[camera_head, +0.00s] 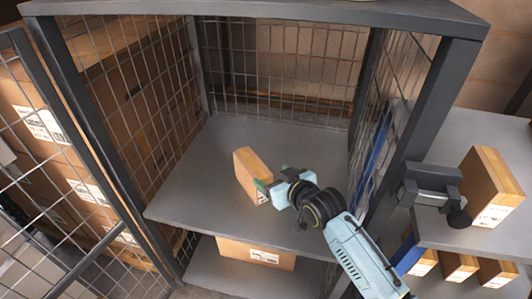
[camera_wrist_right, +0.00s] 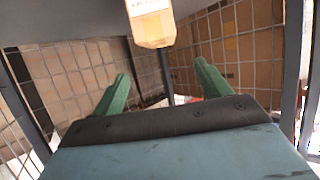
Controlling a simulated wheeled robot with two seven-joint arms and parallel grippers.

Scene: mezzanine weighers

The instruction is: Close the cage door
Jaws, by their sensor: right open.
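The cage (camera_head: 455,75) has a dark grey frame, wire mesh walls and a grey shelf. Its front is open. The mesh door (camera_head: 88,264) stands swung outward at the left, its far part cut off by the picture edge. My right gripper (camera_head: 268,186) is inside the cage over the shelf, beside a brown box (camera_head: 251,173), with green fingers apart. In the right wrist view my right gripper (camera_wrist_right: 160,88) is open with nothing between its fingers, and a box (camera_wrist_right: 151,22) shows above it. Whether a finger touches the box is unclear. My left gripper is out of view.
Another box (camera_head: 256,253) lies on the lower shelf. At the right, a grey side shelf (camera_head: 470,133) carries a box (camera_head: 492,188), with several smaller boxes below. A dark grey fitting (camera_head: 432,185) sits by the right post. Large cartons (camera_head: 38,125) stand behind the door.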

